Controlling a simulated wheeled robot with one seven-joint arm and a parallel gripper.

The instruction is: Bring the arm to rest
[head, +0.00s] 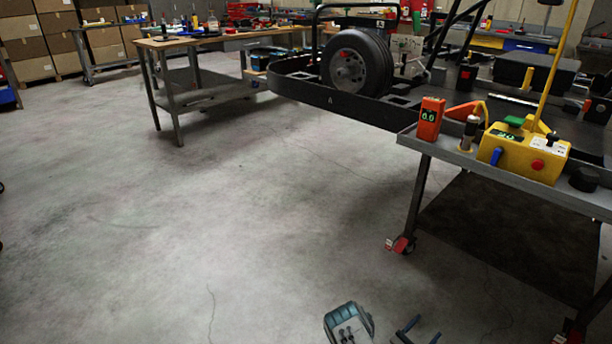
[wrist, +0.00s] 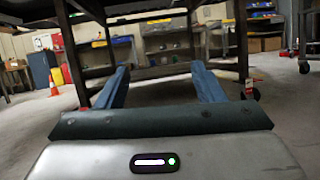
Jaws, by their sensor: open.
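My gripper (head: 418,332) shows at the bottom edge of the head view, low over the floor and in front of the kart stand (head: 408,205). In the wrist view my gripper (wrist: 158,82) has its two blue-grey fingers wide apart with nothing between them. It points under a dark table or stand toward shelving at the back. Most of my arm is outside the head view.
The kart stand carries a wheel (head: 357,64), a yellow control box (head: 524,152) and an orange device (head: 430,118). A workbench (head: 205,42) stands at the back left. Cardboard boxes (head: 25,47) are stacked behind. The concrete floor (head: 200,220) is clear at left and centre.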

